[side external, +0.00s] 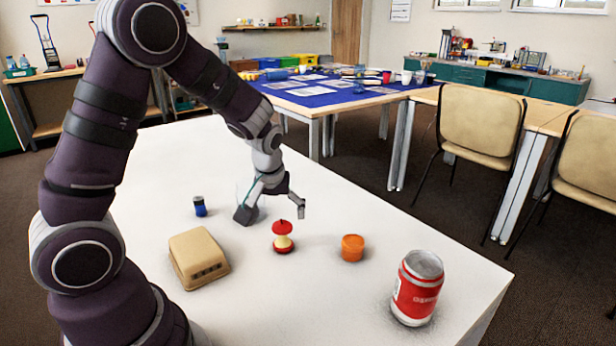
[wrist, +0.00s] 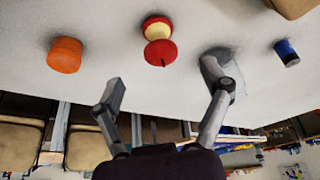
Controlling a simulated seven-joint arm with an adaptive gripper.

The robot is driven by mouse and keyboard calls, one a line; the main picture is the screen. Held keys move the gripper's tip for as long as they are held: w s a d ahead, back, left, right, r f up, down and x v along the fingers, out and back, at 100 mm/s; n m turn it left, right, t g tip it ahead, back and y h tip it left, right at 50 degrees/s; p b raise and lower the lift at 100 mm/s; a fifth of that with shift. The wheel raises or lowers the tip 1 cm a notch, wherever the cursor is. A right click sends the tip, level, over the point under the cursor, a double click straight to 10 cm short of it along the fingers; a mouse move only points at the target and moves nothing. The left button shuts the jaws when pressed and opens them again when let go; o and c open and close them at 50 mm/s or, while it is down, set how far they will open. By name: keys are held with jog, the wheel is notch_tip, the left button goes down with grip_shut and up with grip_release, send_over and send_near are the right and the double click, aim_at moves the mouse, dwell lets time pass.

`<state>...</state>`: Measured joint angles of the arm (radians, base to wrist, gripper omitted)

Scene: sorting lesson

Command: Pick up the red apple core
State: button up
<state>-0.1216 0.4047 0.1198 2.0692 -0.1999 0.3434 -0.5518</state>
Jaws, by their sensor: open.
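The red apple core (side external: 283,237) stands upright on the white table, with red ends and a pale, narrow middle. In the wrist view, the apple core (wrist: 159,42) lies beyond the gap between my fingers. My gripper (side external: 272,212) is open and empty, close to the core and just behind it in the side view. The wrist view shows both fingers of my gripper (wrist: 168,88) spread wide, apart from the core. A clear, see-through object (side external: 243,193) seems to overlap one finger; its shape is hard to tell.
An orange round tub (side external: 352,247) stands right of the core, and a red can (side external: 417,288) farther right near the table edge. A tan carton (side external: 199,257) and a small blue-and-black item (side external: 200,206) are to the left. Bare white table (side external: 310,300) lies in front.

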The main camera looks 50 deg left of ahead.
aim_at(282, 232)
jog(key=x, duration=0.9)
jog(key=shift+d+f, duration=0.1)
jog(key=shift+f, duration=0.2)
jog(key=c, duration=1.2)
jog(key=shift+r, duration=0.1)
